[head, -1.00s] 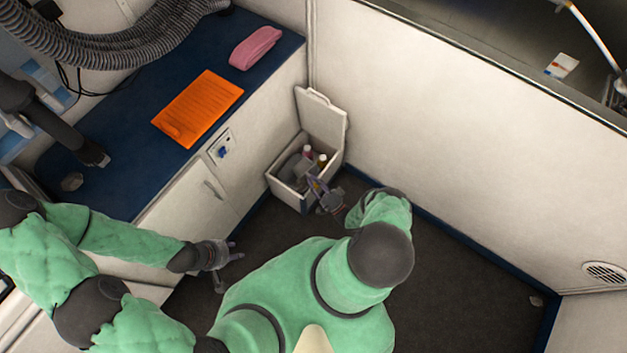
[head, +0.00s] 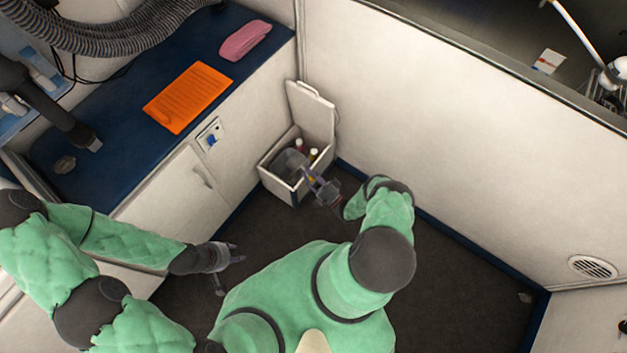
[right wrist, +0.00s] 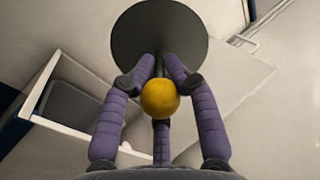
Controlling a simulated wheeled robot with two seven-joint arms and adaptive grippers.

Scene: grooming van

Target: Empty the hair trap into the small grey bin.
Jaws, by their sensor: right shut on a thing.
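My right gripper (head: 318,184) is at the open white box (head: 282,188) on the floor in the corner. In the right wrist view its purple fingers (right wrist: 160,88) are shut around the stem of a dark grey round piece (right wrist: 160,38) with a yellow knob (right wrist: 159,100). This piece also shows at the box's mouth in the head view (head: 288,161); I cannot tell surely whether it is the hair trap. My left gripper (head: 232,255) is open and empty above the floor, left of the box. I cannot make out a separate small grey bin.
Bottles (head: 313,153) stand in the box, whose lid (head: 313,112) is raised against the wall. The blue counter (head: 110,150) holds an orange sheet (head: 188,97), a pink item (head: 245,40) and a small grey lump (head: 65,164). The dark floor (head: 450,275) at right is mostly clear.

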